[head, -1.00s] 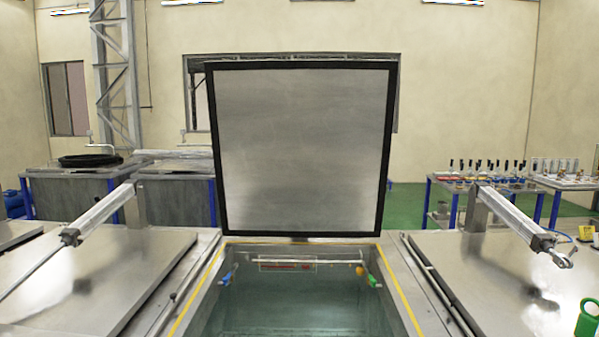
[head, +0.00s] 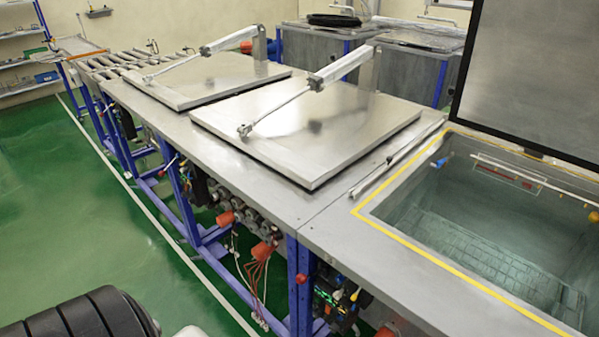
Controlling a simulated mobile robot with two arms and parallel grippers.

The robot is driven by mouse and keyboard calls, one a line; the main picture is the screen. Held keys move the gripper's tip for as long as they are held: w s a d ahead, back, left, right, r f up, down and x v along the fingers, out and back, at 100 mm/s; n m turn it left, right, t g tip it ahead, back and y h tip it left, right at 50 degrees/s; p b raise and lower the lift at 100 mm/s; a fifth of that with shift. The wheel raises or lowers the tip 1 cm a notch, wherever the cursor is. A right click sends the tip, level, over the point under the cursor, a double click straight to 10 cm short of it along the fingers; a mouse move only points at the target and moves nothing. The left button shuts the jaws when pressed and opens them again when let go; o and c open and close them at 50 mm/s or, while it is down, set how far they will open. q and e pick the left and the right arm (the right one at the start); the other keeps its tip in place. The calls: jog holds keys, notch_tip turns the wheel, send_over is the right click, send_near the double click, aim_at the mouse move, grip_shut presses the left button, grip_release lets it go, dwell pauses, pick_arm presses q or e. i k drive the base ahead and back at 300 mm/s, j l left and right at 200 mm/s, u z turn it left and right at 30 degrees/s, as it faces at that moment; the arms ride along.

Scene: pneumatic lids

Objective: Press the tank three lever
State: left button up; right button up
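Several orange-red parts show below the front edge of the steel line, among pipes and wires: one (head: 225,219) at the left, one (head: 262,250) to its right, and a small red knob (head: 303,278) on a blue post. Another orange-red part (head: 385,332) is cut by the bottom edge. I cannot tell which of these, if any, is the tank three lever. The open tank (head: 470,235) is at the right, with its lid (head: 525,85) raised. Two shut lids (head: 310,130) (head: 200,82) lie to its left, each with a pneumatic cylinder. Neither gripper shows.
Green floor (head: 80,220) lies free along the front of the line, with a pale stripe on it. Blue legs (head: 180,190) and hanging wires stand under the edge. A roller conveyor (head: 125,65) is at the far left end, with shelves (head: 25,50) beyond.

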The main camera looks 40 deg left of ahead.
aim_at(301, 278)
jog(key=u, duration=1.1)
